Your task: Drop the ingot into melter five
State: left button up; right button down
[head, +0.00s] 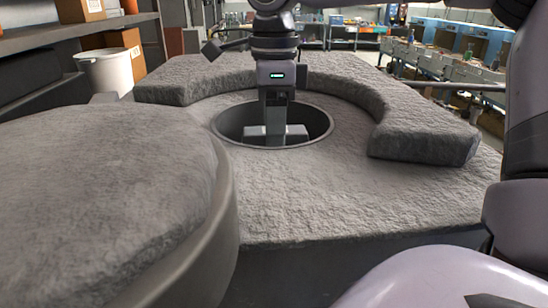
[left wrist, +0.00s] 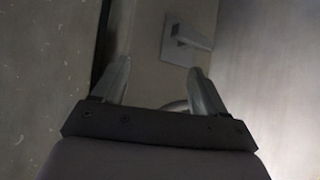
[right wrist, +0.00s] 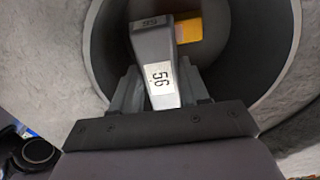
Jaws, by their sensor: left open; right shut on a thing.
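My right gripper (head: 276,135) points straight down into the round opening of a melter (head: 330,200) in the head view. In the right wrist view it is shut on a grey ingot (right wrist: 154,52), with one finger on each side. The ingot carries pale number labels, one reading like 56. It points down into the round well, whose dark wall (right wrist: 250,60) surrounds it. A yellow piece (right wrist: 188,30) shows beyond the ingot. No melter number is readable. My left gripper (left wrist: 158,80) is open and empty in the left wrist view, facing a grey panel.
A raised curved rim (head: 425,130) runs behind and right of the opening. A large round rough-topped lid (head: 100,200) fills the left foreground. A white bucket (head: 108,70) and shelves with boxes stand at the back left. A small handle (left wrist: 190,42) sits on the panel.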

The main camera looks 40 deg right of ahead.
jog(key=shift+f, duration=3)
jog(key=c, duration=0.5)
grip_release()
jog(key=shift+c, duration=0.2)
notch_tip(320, 180, up, 12)
